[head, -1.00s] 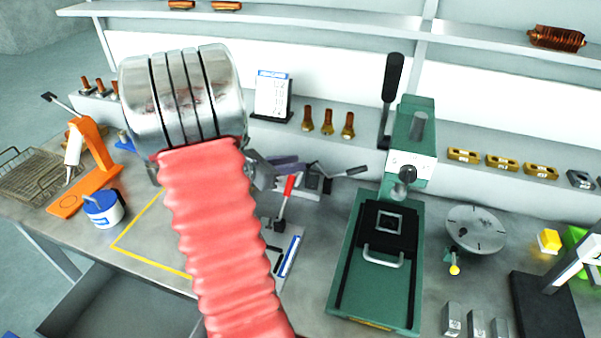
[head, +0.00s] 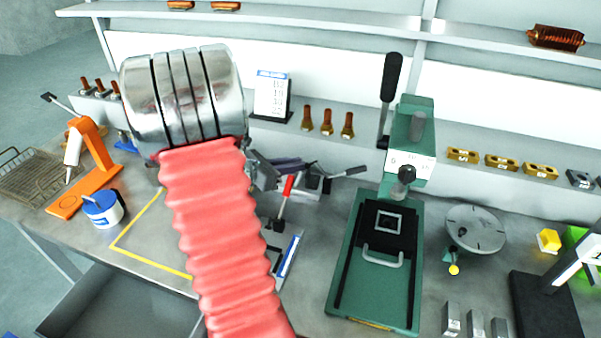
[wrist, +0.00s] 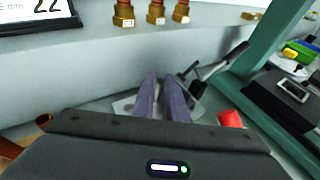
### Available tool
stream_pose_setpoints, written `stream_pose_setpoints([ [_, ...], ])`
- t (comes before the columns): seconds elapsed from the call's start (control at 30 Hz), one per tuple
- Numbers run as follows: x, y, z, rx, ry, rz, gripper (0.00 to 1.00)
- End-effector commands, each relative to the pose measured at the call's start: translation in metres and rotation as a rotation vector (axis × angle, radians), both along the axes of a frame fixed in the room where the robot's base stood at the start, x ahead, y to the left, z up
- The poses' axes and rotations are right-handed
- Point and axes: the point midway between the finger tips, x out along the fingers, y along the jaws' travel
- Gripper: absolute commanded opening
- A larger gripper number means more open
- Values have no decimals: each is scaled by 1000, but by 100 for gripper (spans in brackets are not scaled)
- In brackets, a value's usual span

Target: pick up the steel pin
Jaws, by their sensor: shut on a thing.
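My gripper (wrist: 160,82) shows in the wrist view as two grey-purple fingers close together, pointing away towards the back ledge. In the head view my gripper (head: 308,168) is partly hidden behind my silver and red arm. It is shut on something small. I cannot make out the steel pin itself in either view; the fingers hide what is between them. Just beyond the fingertips, a grey toggle clamp (wrist: 207,70) with a dark lever stands on the bench. A red-handled lever (head: 287,187) is close below the gripper in the head view.
A green press (head: 345,265) stands to the right, with a round metal plate (head: 476,230) beyond it. Brass-based copper pieces (head: 327,121) line the back ledge beside a white display card (head: 271,95). A yellow-outlined area (head: 150,265) of bench at left is clear.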

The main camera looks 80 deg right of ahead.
Motion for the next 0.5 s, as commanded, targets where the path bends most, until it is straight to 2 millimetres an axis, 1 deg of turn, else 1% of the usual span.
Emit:
stream_pose_setpoints([
  [0.03,3,3,-10,22,-8,8,0],
  [0.37,3,3,-9,21,-8,10,0],
  [0.5,4,2,-1,20,-9,11,0],
])
